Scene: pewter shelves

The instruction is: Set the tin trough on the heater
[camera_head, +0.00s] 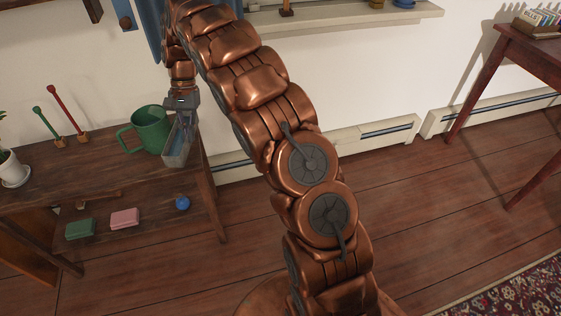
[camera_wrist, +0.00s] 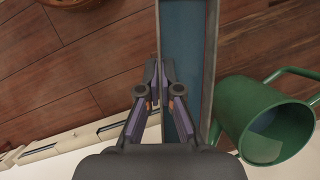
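The tin trough (camera_head: 178,148) is a narrow grey open box with a bluish inside, by the right end of the wooden table beside a green mug (camera_head: 151,128). My gripper (camera_head: 181,106) is above its far end. In the wrist view, my gripper (camera_wrist: 160,66) has its two fingers close together on either side of the left wall of the trough (camera_wrist: 187,45), pinching it. I cannot tell whether the trough touches the table. The low pale heater (camera_head: 390,131) runs along the foot of the wall; it also shows in the wrist view (camera_wrist: 85,138).
The mug (camera_wrist: 262,118) is close to the trough's right side. The table (camera_head: 80,170) also bears a plant pot (camera_head: 13,170) and red and green upright sticks. A green block, a pink block and a blue ball (camera_head: 182,203) are lower down. Open floor (camera_head: 420,185) lies before the heater.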

